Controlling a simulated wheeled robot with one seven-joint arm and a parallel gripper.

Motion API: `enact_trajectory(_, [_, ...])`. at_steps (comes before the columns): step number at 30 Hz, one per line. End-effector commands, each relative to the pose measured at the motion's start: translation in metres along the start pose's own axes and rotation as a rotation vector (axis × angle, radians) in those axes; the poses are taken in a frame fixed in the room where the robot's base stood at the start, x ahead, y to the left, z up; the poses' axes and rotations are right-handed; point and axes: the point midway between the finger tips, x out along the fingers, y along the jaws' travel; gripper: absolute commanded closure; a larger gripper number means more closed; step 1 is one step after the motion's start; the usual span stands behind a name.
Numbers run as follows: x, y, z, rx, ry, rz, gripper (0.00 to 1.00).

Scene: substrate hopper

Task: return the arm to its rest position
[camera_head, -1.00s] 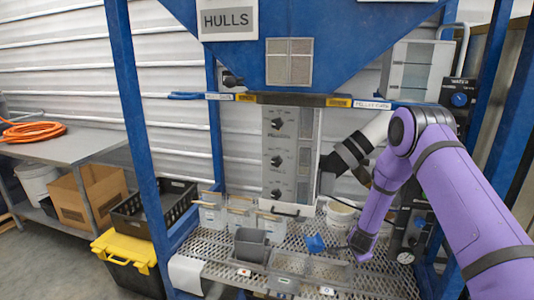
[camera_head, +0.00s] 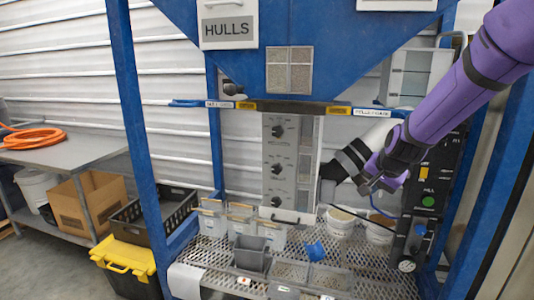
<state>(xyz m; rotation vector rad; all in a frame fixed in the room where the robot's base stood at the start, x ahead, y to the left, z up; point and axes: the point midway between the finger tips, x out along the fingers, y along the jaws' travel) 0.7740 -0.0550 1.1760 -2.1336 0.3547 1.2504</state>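My purple arm (camera_head: 455,85) reaches in from the upper right corner. Its end, with my gripper (camera_head: 372,187), hangs in front of the right side of the hopper frame, above the mesh shelf and beside a white pipe with black bands (camera_head: 350,160). The fingers are small and dark against the background, so I cannot tell whether they are open or shut. I see no object held in them.
The mesh shelf (camera_head: 212,252) carries clear bins (camera_head: 240,218), a grey scoop-like container (camera_head: 252,253), a blue piece (camera_head: 315,251) and white tubs (camera_head: 340,222). A control panel (camera_head: 432,185) stands close right of my gripper. Blue posts (camera_head: 135,130) flank the frame.

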Motion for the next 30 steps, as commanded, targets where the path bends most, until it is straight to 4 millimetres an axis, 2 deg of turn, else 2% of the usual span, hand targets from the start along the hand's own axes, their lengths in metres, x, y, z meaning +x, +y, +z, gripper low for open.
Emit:
enact_trajectory(1, [-0.021,-0.001,0.004,-0.03,0.0,-0.007,1.0])
enact_trajectory(3, [-0.046,0.001,0.011,-0.077,-0.007,-0.009,1.0])
enact_trajectory(8, [-0.099,0.009,0.03,-0.18,-0.02,-0.009,1.0])
enact_trajectory(15, [-0.171,0.032,0.065,-0.333,-0.031,0.002,1.0])
enact_trajectory(24, [-0.243,0.074,0.117,-0.512,-0.039,0.037,1.0])
enact_trajectory(30, [-0.278,0.107,0.151,-0.617,-0.042,0.071,1.0])
